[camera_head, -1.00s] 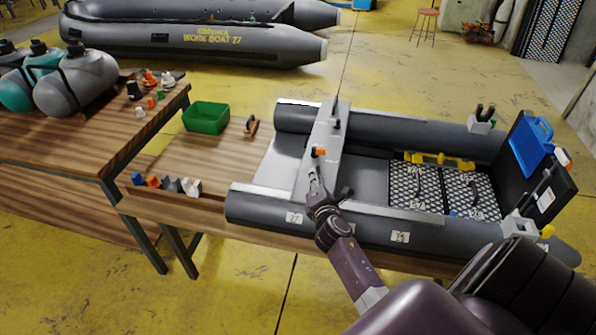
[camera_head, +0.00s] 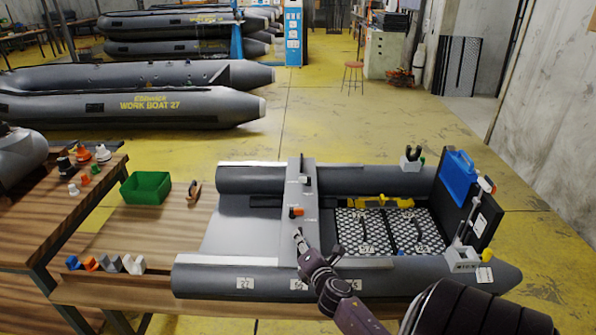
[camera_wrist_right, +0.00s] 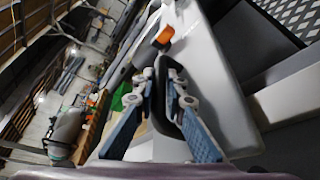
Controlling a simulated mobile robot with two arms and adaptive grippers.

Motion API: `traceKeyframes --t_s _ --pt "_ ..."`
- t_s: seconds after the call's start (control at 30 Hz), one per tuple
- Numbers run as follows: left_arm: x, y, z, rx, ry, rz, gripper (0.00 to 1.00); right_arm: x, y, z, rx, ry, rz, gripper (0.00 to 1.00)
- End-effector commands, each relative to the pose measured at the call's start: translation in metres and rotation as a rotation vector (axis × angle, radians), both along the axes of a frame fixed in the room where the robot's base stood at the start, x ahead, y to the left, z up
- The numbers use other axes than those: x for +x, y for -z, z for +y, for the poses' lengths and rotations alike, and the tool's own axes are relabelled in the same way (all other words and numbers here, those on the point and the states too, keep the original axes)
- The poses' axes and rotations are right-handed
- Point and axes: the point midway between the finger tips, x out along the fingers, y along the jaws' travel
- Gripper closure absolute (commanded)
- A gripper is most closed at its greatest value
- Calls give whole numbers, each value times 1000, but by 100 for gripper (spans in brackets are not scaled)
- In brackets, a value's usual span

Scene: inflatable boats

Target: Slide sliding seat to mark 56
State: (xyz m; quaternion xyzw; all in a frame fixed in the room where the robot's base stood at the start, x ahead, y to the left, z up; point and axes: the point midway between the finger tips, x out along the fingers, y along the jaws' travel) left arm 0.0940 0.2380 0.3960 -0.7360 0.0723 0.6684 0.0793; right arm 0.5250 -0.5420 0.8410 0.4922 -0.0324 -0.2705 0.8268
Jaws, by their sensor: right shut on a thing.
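The sliding seat (camera_head: 310,212) is a grey plank lying across the inflatable boat, between its two tubes. In the head view its near end is in line with the middle white mark label (camera_head: 298,283) of three on the near tube; I cannot read its digits surely. My right gripper (camera_head: 299,240) is at the seat's near part. In the right wrist view its two blue-padded fingers (camera_wrist_right: 168,105) are shut on a dark handle on the pale seat (camera_wrist_right: 205,75). An orange knob (camera_head: 296,212) sits on the seat beyond the gripper. My left gripper is out of view.
A left label (camera_head: 245,283) and a right label (camera_head: 353,284) flank the middle one. Black grid floor panels (camera_head: 365,235) lie right of the seat; bare floor (camera_head: 240,228) is left. A green bin (camera_head: 146,188) and several small coloured parts stand on the table at left.

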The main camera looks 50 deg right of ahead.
Motion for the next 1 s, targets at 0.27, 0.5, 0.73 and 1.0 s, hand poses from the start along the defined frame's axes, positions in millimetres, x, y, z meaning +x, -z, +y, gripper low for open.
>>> traceKeyframes --t_s 0.27,0.5,0.73,1.0 --pt "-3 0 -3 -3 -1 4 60 0 1 1 1 -1 2 81" --pt "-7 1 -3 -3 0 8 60 -5 0 4 0 -1 2 81" --pt "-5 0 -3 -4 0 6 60 -40 -8 23 2 -1 3 81" --pt "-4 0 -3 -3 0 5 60 -86 -19 48 2 0 3 81"
